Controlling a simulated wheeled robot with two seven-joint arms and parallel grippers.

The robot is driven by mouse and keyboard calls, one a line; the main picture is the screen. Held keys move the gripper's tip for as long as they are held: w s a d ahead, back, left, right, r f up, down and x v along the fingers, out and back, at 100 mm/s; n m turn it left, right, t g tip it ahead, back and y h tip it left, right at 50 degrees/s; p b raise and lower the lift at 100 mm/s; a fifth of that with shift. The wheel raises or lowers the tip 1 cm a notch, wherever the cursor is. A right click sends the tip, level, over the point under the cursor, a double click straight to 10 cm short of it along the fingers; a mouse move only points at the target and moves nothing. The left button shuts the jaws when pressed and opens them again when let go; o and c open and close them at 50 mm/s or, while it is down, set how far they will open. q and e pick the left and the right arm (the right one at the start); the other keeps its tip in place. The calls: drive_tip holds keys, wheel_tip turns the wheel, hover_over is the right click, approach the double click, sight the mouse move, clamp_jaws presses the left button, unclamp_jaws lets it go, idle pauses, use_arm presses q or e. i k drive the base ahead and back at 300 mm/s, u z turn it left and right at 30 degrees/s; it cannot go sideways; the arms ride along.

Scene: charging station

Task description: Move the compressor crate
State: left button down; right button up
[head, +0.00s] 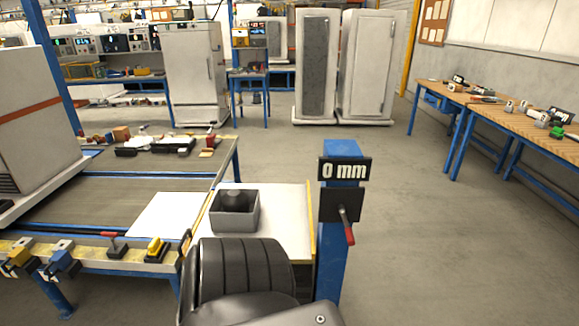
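A small grey open-topped crate (231,222) stands on a pale board at the right end of the workbench, left of a blue post. A dark rounded lump (237,200), seemingly the compressor, sits inside it. The crate is upright, and nothing is touching it from above. Neither of my grippers shows in the head view.
The blue post (329,265) carries a "0 mm" sign (345,169) and a red-handled lever (348,233) close to the crate. A black ribbed form (245,268) fills the near foreground. Tools line the bench's front edge. Floor to the right is open, before a wooden table (490,104).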

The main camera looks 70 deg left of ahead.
sight(230, 210)
drive_tip(key=u, duration=0.25)
drive_tip(key=i, duration=0.9)
drive_tip(key=u, duration=1.35)
drive_tip(key=i, duration=0.75)
drive_tip(key=u, duration=0.75)
